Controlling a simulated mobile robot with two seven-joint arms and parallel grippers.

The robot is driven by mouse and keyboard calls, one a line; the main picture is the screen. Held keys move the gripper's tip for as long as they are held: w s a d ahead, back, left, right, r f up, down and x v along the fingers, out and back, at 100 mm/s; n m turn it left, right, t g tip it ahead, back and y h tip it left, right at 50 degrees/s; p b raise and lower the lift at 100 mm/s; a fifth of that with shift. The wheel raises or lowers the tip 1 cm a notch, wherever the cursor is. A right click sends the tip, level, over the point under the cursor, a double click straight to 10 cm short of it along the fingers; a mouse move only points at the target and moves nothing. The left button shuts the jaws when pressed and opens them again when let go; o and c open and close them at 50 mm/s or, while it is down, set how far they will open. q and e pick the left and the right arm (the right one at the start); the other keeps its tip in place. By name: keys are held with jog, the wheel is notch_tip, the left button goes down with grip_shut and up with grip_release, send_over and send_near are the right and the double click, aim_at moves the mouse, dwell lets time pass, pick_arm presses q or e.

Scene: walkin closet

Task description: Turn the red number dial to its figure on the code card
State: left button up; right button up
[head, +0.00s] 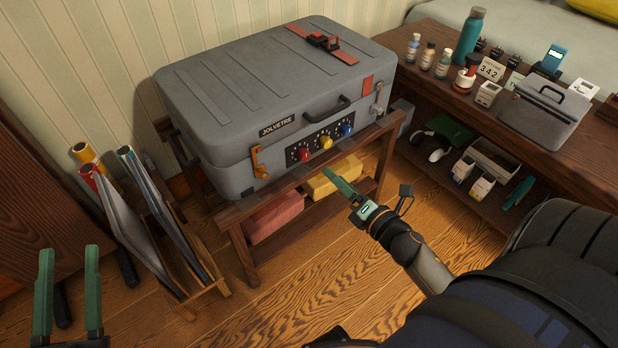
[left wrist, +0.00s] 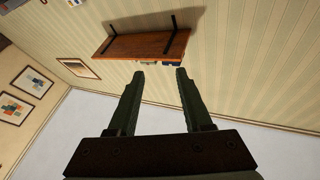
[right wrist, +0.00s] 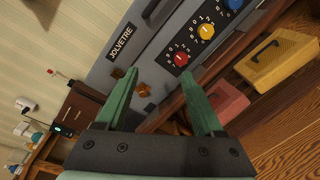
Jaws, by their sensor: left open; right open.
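The red dial (head: 304,155) is on the front panel of a grey suitcase (head: 262,90), left of a yellow dial (head: 326,142) and a blue dial (head: 347,130). The right wrist view shows the red dial (right wrist: 181,59) with white figures around it. My right gripper (head: 330,172) is open and empty in front of the suitcase, apart from the dials. My left gripper (head: 68,250) is open and empty at the lower left.
The suitcase rests on a wooden rack (head: 236,217) with a red box (head: 276,219) and a yellow box (head: 333,176) below. An orange latch (head: 258,161) is left of the dials. A stand with rolls (head: 140,210) is at left. Bottles and a grey bag (head: 543,110) occupy the desk.

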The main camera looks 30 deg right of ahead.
aim_at(306, 157)
notch_tip(306, 157, down, 6)
jog(key=w+d+n+y+b, duration=0.1)
jog(key=d+n+y+b, duration=0.1)
jog(key=n+b, duration=0.6)
pick_arm(q)
jog(key=s+m+h, duration=0.1)
jog(key=s+h, duration=0.1)
jog(key=s+d+m+h, duration=0.1)
jog(key=m+h, duration=0.1)
jog(key=s+m+t+h, duration=0.1)
jog(key=s+m+h, duration=0.1)
jog(key=shift+s+d+r+h, duration=0.2)
jog(key=shift+s+r+h, duration=0.1)
jog(key=shift+s+r, duration=0.05)
pick_arm(e)
jog(key=w, duration=0.4)
jog(key=w+n, duration=0.1)
jog(key=w, duration=0.3)
jog(key=w+n, duration=0.1)
jog(key=w, duration=0.4)
jog(key=shift+a+f+t, duration=0.2)
jog(key=shift+a+t, duration=0.15)
jog(key=shift+t, duration=0.05)
jog(key=shift+c, duration=0.2)
grip_shut()
